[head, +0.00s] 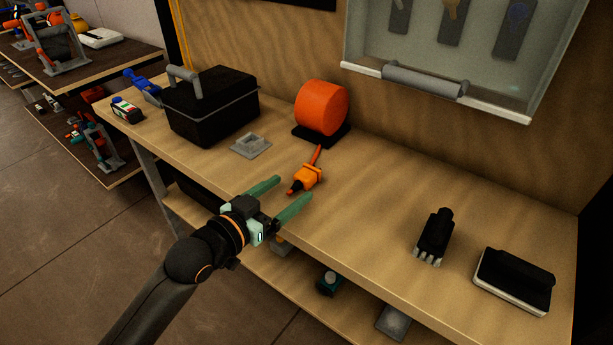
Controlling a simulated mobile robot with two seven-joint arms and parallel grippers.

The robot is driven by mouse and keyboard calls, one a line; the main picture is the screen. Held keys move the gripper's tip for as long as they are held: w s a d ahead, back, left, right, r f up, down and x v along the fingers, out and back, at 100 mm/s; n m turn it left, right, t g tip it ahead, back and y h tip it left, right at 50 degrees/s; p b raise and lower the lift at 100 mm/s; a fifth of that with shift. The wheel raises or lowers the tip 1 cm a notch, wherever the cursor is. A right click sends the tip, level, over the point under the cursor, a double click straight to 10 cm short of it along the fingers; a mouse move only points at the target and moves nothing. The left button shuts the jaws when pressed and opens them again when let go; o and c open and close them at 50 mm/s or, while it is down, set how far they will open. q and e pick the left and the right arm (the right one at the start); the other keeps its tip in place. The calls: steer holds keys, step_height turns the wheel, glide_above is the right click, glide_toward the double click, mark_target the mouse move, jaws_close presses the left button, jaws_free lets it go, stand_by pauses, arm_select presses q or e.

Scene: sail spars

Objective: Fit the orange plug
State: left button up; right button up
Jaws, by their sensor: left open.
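A small orange piece (307,177) with a dark tip and a thin red-orange stem lies on the wooden workbench; it looks like the orange plug, though its exact shape is hard to tell. My left gripper (292,189) comes in from the lower left with its two green fingers apart and nothing held. Its fingertips point at the orange piece, whose dark tip shows between them in the picture; I cannot tell whether they touch. A grey square plate (250,146) with a raised middle lies on the bench left of the piece. My right gripper is out of view.
Behind stands a big orange roll (322,106) on a black base. A black toolbox (211,105) is at the left. A black brush-like tool (434,236) and a black block (514,281) lie at the right. A grey-handled cabinet (450,55) hangs above.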

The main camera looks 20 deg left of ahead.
mark_target(296, 184)
arm_select(q)
steer(key=shift+x, duration=2.95)
steer(key=shift+a, duration=0.1)
jaws_close()
